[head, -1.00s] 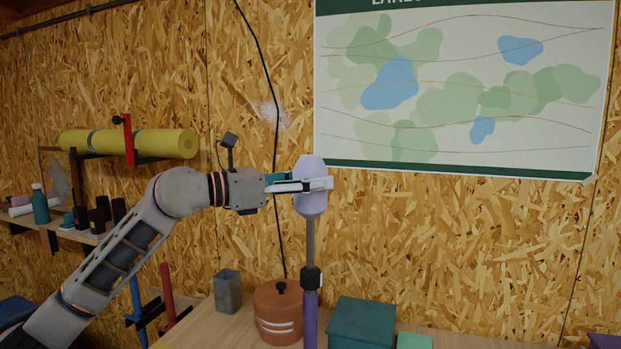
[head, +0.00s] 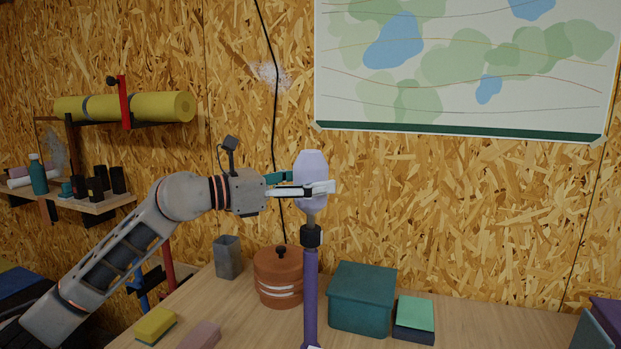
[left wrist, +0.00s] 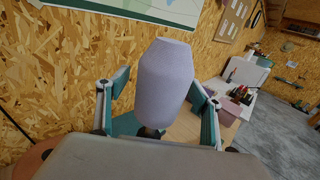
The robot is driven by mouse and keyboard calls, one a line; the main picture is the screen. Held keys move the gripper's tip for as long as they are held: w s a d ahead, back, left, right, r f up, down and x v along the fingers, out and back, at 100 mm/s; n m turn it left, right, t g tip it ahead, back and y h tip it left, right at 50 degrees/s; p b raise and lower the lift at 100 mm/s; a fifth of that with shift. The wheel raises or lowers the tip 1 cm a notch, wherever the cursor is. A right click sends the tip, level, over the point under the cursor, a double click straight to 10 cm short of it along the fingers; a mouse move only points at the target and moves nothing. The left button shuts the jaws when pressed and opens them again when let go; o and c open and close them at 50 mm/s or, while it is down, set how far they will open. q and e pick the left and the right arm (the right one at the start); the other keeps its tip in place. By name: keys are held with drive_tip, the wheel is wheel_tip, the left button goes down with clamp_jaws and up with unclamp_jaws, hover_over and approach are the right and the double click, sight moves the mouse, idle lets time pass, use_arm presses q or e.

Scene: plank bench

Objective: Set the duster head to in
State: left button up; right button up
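The duster stands upright, with a lavender head (head: 311,165) on a short visible length of grey rod (head: 309,217) above a black collar (head: 311,236) and a purple pole (head: 311,290). The head sits close above the collar. My left gripper (head: 312,186) is around the head's lower half, one finger in front and the other partly hidden behind. In the left wrist view the head (left wrist: 162,85) stands between the fingers (left wrist: 160,92), with a narrow gap at its left side, so the gripper looks open. My right gripper cannot be made out.
A terracotta pot (head: 279,277), a teal box (head: 361,298) and a grey cup (head: 227,257) stand on the bench (head: 460,322) around the pole. A yellow sponge (head: 155,325) lies at the front left. The air right of the head is clear.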

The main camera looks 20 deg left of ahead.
use_arm(q)
drive_tip(key=shift+s+r, duration=0.1)
drive_tip(key=shift+r, duration=0.1)
drive_tip(key=shift+a, duration=0.1)
drive_tip(key=shift+s+a, duration=0.2)
drive_tip(key=shift+a, duration=0.05)
drive_tip(key=v, duration=1.1)
drive_tip(key=shift+s, duration=0.15)
drive_tip(key=shift+d+f, duration=0.1)
